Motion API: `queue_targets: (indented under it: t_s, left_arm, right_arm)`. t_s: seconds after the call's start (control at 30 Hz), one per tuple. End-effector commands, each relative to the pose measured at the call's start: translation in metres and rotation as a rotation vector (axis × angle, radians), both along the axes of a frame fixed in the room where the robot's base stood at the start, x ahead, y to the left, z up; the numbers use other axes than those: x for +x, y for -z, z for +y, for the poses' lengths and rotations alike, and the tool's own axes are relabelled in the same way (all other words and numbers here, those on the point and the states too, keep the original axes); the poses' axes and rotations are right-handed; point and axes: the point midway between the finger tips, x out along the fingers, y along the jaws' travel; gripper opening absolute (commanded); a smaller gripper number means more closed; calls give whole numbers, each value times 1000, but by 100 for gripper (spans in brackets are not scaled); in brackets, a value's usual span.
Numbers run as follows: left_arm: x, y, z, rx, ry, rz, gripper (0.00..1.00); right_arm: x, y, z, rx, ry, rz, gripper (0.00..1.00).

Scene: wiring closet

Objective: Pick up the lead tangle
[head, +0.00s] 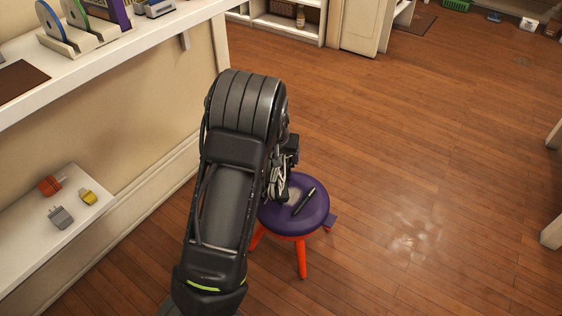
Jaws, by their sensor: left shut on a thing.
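My left gripper (284,168) is over the left side of a purple-topped stool (312,218), partly hidden behind my own left arm. It is shut on a pale grey looped bundle, which looks like the lead tangle (275,186). Much of the tangle is hidden by the arm, and I cannot tell whether it touches the stool seat. My right gripper is not in view.
A black pen-like object (304,201) lies on the stool seat by a pale patch. Orange, yellow and grey plugs (61,217) lie on a low white shelf (28,237) at left. A higher shelf (140,45) holds discs and boxes. The wooden floor (430,150) at right is clear.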

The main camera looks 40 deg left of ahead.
Motion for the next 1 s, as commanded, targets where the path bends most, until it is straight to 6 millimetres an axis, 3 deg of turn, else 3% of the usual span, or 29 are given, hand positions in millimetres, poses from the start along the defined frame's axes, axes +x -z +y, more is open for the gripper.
queue_targets:
  t_s: [0.03,0.23,1.0]
  left_arm:
    - [1,-17,0,1,0,-5,6]
    - [1,-40,0,1,0,-3,6]
    - [0,-42,1,1,-1,-2,6]
  right_arm:
    - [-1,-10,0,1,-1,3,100]
    - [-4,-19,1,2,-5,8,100]
    - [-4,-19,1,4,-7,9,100]
